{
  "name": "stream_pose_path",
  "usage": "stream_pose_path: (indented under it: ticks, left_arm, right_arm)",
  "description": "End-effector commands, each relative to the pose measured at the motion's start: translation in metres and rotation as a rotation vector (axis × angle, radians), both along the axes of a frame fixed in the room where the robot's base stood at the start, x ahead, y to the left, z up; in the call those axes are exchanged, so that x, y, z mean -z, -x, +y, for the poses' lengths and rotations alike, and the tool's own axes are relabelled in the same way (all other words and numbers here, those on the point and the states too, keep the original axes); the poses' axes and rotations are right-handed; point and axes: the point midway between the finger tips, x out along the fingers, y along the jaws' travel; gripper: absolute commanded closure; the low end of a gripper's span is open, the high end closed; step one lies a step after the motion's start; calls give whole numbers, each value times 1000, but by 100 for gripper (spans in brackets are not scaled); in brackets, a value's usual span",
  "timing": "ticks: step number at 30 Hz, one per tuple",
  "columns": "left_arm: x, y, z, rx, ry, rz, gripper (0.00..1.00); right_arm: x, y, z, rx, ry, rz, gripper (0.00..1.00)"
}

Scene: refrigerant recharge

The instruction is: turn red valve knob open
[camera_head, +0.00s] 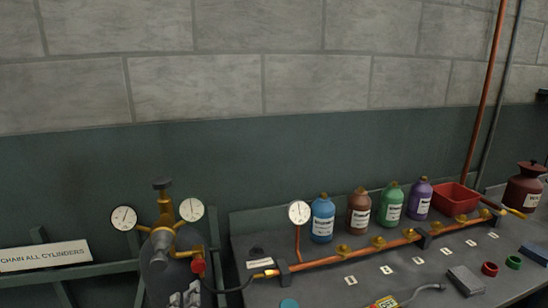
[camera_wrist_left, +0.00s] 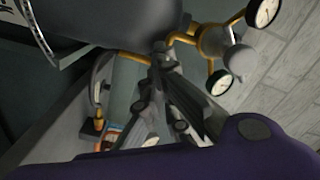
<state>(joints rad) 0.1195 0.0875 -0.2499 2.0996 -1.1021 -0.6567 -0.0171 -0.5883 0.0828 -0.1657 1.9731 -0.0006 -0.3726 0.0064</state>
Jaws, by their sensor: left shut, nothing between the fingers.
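The red valve knob (camera_head: 198,266) sits low on the right side of the brass regulator (camera_head: 165,235), which carries two white gauges. A black hose runs from beside the knob to the copper manifold. My left gripper (camera_head: 184,298) is just below and left of the knob, at the bottom edge of the head view. Its fingers are shut and empty. In the left wrist view the closed fingers (camera_wrist_left: 160,55) point up toward the brass pipes (camera_wrist_left: 180,38). I cannot make out the knob there, nor tell whether the fingers touch it. My right gripper is out of view.
The copper manifold (camera_head: 350,252) with brass valves runs along the bench right of the regulator. Blue, brown, green and purple bottles and a red bin (camera_head: 455,199) stand behind it. A sign (camera_head: 45,256) is on the rail at left. A grey cylinder (camera_wrist_left: 105,20) looms close in the wrist view.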

Motion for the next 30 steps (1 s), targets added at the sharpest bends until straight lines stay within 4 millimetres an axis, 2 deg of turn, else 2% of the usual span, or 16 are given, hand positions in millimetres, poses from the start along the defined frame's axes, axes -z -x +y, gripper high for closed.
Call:
stream_pose_path:
  ticks: [6, 12, 18, 30]
  left_arm:
    - [-3, -28, 8, 0, -1, -4, 100]
    - [-2, -47, 13, 0, 2, -3, 100]
    - [-1, -53, 16, 0, 3, -2, 100]
    - [-2, -55, 16, 0, 2, -3, 100]
  right_arm:
    - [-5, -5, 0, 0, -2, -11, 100]
    - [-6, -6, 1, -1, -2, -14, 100]
    - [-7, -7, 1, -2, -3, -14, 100]
    - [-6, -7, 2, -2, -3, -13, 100]
